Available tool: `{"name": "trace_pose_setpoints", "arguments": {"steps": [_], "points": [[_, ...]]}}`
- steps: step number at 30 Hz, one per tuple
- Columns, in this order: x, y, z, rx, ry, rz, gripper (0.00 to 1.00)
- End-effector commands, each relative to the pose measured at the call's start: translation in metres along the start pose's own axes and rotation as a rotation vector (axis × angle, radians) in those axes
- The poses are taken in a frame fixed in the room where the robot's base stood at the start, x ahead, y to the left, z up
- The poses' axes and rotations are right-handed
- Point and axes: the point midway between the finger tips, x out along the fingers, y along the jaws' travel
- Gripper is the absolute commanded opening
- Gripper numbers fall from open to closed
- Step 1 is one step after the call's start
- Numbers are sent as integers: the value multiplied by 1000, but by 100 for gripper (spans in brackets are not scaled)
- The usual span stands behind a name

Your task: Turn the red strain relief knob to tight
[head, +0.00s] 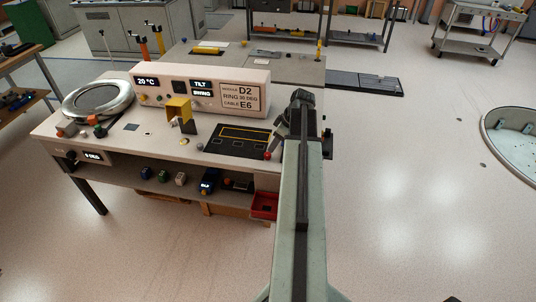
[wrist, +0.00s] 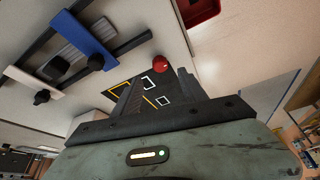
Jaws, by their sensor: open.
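A round red knob (head: 267,155) sits at the right front edge of the workbench, beside a black pad with a yellow outline. In the wrist view the red knob (wrist: 160,63) shows just beyond and between my fingertips. My gripper (wrist: 158,84) is open, with one dark finger on each side and nothing between them. In the head view my gripper (head: 279,143) is partly hidden by my arm, close to the knob. I cannot tell the knob's turn setting or whether a finger touches it.
The black pad (head: 238,142) lies left of the knob. A yellow bracket (head: 179,110) and a metal ring (head: 98,98) stand farther left. A display box (head: 200,88) runs along the back. A red bin (head: 264,205) sits below the bench edge.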

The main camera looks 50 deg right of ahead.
Motion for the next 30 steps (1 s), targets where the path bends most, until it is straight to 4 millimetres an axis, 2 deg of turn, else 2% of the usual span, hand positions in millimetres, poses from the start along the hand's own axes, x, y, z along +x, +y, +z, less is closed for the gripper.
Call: {"name": "trace_pose_setpoints", "arguments": {"steps": [12,15,22,23,28,29,30], "points": [[71,-1,2,-1,-1,-1,50],[78,-1,1,-1,-1,-1,50],[76,-1,-1,0,-1,-1,50],[76,-1,-1,0,-1,-1,47],[76,-2,-1,-1,-1,-2,0],[76,-2,-1,-1,-1,-2,0],[77,-12,-4,-5,-1,-3,0]]}}
